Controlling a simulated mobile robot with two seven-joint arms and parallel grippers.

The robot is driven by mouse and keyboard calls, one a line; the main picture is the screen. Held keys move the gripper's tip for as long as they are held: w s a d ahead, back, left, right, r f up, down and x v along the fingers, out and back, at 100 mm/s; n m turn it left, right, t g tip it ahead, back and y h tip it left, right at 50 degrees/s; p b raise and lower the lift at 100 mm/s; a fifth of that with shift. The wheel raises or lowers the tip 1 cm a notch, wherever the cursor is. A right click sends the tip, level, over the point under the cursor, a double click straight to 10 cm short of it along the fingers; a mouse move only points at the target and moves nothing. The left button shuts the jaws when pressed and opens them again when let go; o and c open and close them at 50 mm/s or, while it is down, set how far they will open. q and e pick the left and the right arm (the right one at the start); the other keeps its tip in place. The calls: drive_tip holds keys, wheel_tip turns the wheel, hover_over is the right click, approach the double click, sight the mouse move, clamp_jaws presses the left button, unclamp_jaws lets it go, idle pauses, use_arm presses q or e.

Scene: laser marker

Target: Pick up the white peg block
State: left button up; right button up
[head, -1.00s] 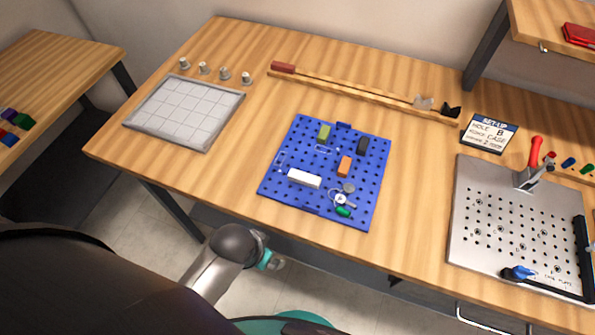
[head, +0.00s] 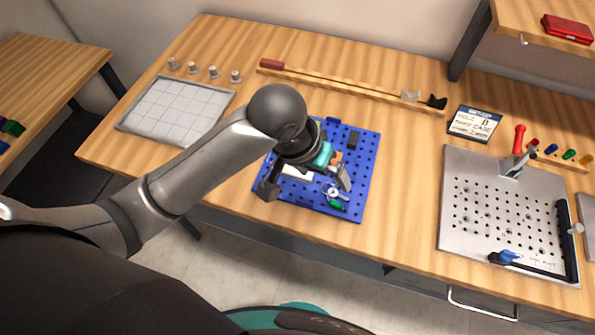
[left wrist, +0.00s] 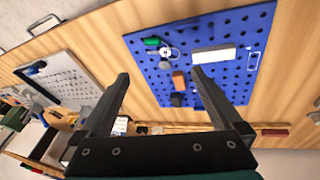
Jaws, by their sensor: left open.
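The white peg block (head: 296,173) lies on the blue pegboard (head: 367,170). In the head view my left gripper partly covers it. In the left wrist view the whole top of the white peg block (left wrist: 213,54) shows near the tip of the right-hand finger. My left gripper (head: 307,186) is open and empty above the pegboard, its fingers spread wide. In the left wrist view the gripper (left wrist: 160,74) has the white block off to the right of the gap between its fingers. My right gripper is not in view.
On the pegboard near the white block are an orange block (left wrist: 178,81), a green piece (left wrist: 152,42), a key ring (left wrist: 171,54) and a dark block (head: 353,140). A gridded tray (head: 175,108) stands left, a metal hole plate (head: 480,213) right.

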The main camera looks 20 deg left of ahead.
sight(297, 172)
use_arm(q)
drive_tip(key=w+a+r+n+g+y, duration=0.1)
drive_tip(key=w+a+r+n+y, duration=0.15)
drive_tip(key=a+r, duration=0.3)
drive_tip(key=shift+y, duration=0.35)
drive_tip(key=f+b, duration=0.1)
drive_tip(key=f, duration=0.4)
drive_tip(key=w+f+b, duration=0.1)
drive_tip(key=f, duration=0.4)
drive_tip(key=w+f+b, duration=0.1)
drive_tip(key=f, duration=0.4)
drive_tip(key=shift+w+a, duration=0.25)
drive_tip(key=shift+a, duration=0.1)
drive_tip(key=c, duration=1)
wheel_tip(297, 172, up, 20)
drive_tip(key=p, duration=0.3)
drive_tip(key=shift+p, duration=0.4)
